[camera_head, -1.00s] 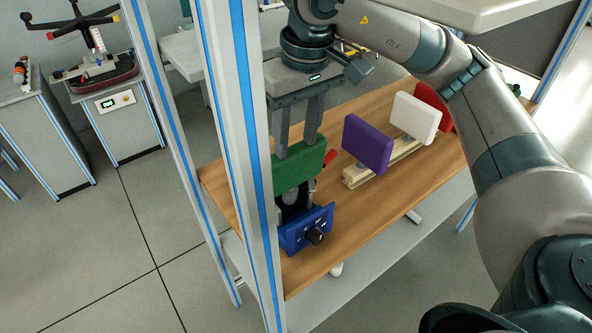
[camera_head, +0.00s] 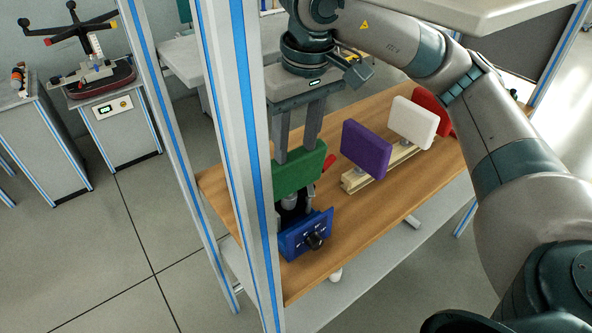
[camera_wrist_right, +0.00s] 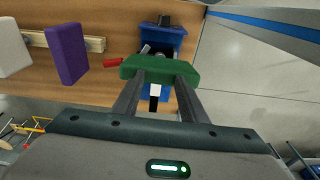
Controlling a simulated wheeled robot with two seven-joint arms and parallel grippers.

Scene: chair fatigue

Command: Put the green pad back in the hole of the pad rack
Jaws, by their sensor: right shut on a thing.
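The green pad (camera_head: 299,171) is held upright between the fingers of my right gripper (camera_head: 296,150), which is shut on it. In the right wrist view the green pad (camera_wrist_right: 160,69) spans across both fingertips. It is above the table, in front of or over the blue device; I cannot tell if it touches it. The pad rack (camera_head: 356,180) is a pale wooden bar on the table to the right. It bears a purple pad (camera_head: 366,150), a white pad (camera_head: 413,122) and a red pad (camera_head: 432,100). The rack's hole is not clearly visible. My left gripper is not in view.
A blue box with a black knob (camera_head: 306,236) stands on the wooden table (camera_head: 365,222) below the green pad. A red-handled part (camera_head: 328,163) is just right of the pad. A grey post with blue strips (camera_head: 240,150) rises close on the left. The table's front right is clear.

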